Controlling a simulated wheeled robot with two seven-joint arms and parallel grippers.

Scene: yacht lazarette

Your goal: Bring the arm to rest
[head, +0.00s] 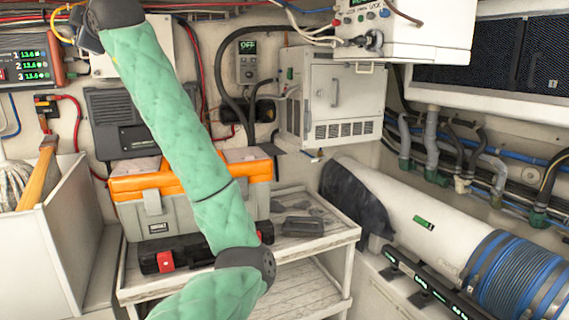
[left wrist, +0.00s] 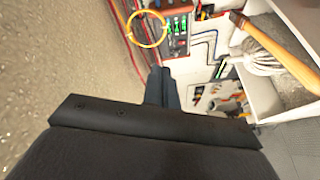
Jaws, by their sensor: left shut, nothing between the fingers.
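My left arm, in a green padded sleeve, rises from the bottom of the head view to the top left, where its dark wrist meets the frame edge. Its fingers cannot be made out there. In the left wrist view my left gripper (left wrist: 160,72) shows as two dark fingers together, shut and empty. Beyond the fingertips are a yellow cable loop (left wrist: 147,43) and a panel with green readouts (left wrist: 178,28). My right gripper is in neither view.
Behind my arm, an orange-and-grey toolbox (head: 140,186) stands on a wooden bench (head: 335,238). A white bin (head: 62,240) with a mop (head: 15,185) and a wooden handle (head: 38,178) is at left. A white cabinet (head: 352,100) and a large white cylinder (head: 400,205) are at right.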

